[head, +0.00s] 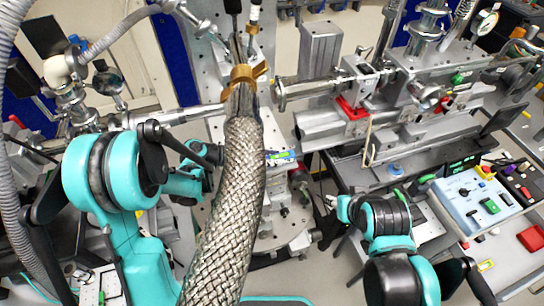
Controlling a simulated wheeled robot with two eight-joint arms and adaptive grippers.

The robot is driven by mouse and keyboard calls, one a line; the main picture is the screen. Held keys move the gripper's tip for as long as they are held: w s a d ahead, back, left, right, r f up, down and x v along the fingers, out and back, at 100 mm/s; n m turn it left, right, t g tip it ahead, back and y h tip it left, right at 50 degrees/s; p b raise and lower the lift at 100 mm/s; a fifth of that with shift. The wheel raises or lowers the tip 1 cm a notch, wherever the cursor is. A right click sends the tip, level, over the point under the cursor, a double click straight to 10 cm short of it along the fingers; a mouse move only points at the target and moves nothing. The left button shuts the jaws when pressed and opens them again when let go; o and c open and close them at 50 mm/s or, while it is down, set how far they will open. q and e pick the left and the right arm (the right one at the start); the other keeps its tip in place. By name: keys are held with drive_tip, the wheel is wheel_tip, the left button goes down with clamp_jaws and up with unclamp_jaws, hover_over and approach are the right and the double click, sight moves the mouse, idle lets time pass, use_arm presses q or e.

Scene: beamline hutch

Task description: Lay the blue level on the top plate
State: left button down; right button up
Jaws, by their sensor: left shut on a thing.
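The small blue level (283,156), with a yellow-green part, shows just right of a braided metal hose, at the upper end of a grey stage stack. My left arm comes in from the left, and its teal wrist passes behind the hose. My left gripper is mostly hidden by the hose and is shut on the level.
The braided hose (235,205) with a brass fitting (243,76) runs down the middle and blocks the view. Beamline pipes and a rail (335,122) stand at the upper right. A blue control box (477,204) sits on the bench at right.

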use_arm(q)
drive_tip(key=shift+f, duration=0.35)
